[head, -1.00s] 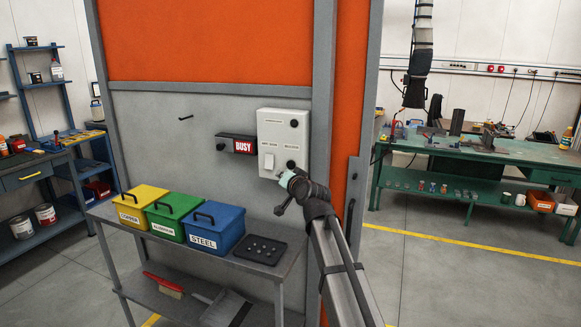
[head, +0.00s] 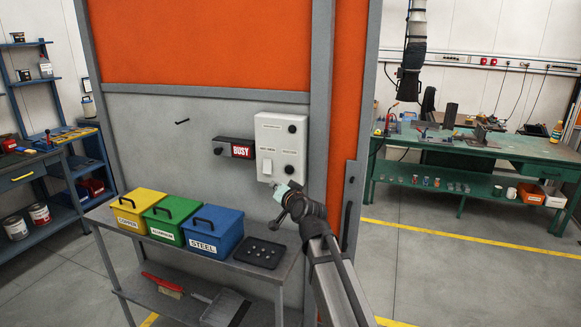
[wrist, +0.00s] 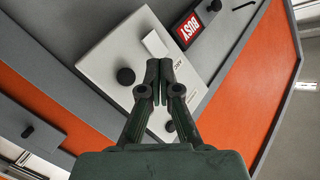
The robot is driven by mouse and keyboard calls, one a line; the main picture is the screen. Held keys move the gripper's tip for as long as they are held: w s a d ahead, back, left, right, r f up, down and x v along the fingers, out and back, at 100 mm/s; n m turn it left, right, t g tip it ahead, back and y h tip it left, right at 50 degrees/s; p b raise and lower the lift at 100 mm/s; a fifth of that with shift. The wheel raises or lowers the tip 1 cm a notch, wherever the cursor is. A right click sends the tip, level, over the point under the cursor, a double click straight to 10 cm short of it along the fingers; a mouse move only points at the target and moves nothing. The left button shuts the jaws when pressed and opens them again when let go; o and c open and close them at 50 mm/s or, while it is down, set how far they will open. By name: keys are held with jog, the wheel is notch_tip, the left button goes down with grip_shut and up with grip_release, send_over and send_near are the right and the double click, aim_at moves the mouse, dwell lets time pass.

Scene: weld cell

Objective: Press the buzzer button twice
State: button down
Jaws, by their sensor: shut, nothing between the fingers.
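A white control box (head: 281,149) hangs on the grey wall panel. It carries an upper round black knob (head: 292,128), a lower round black knob (head: 289,169) and a white rocker (head: 267,167). My gripper (head: 279,189) is just below the box's lower edge in the head view. In the wrist view my gripper (wrist: 158,66) has its fingers together and empty, between the rocker (wrist: 154,43) and the lower knob (wrist: 126,76). I see no clear contact.
A red BUSY sign (head: 242,151) is left of the box. Below stands a grey shelf table with a yellow bin (head: 138,209), a green bin (head: 172,219), a blue bin (head: 213,232) and a black tray (head: 260,252).

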aim_at(289, 170)
jog(key=shift+w, duration=0.15)
jog(key=w+d+b, duration=0.2)
jog(key=w+b, duration=0.1)
jog(key=w, duration=0.5)
jog(key=shift+d+b, duration=0.3)
jog(key=shift+w, duration=0.1)
jog(key=shift+w, duration=0.1)
dwell(1.3)
jog(key=shift+w+d+b, duration=0.1)
jog(key=shift+w+b, duration=0.2)
jog(key=shift+b, duration=0.2)
jog(key=shift+w+d+b, duration=0.15)
jog(key=shift+w+b, duration=0.2)
jog(key=shift+w, duration=0.1)
dwell(0.5)
jog(key=shift+s, duration=0.15)
dwell(0.3)
jog(key=shift+s+a, duration=0.25)
jog(key=shift+s, duration=0.45)
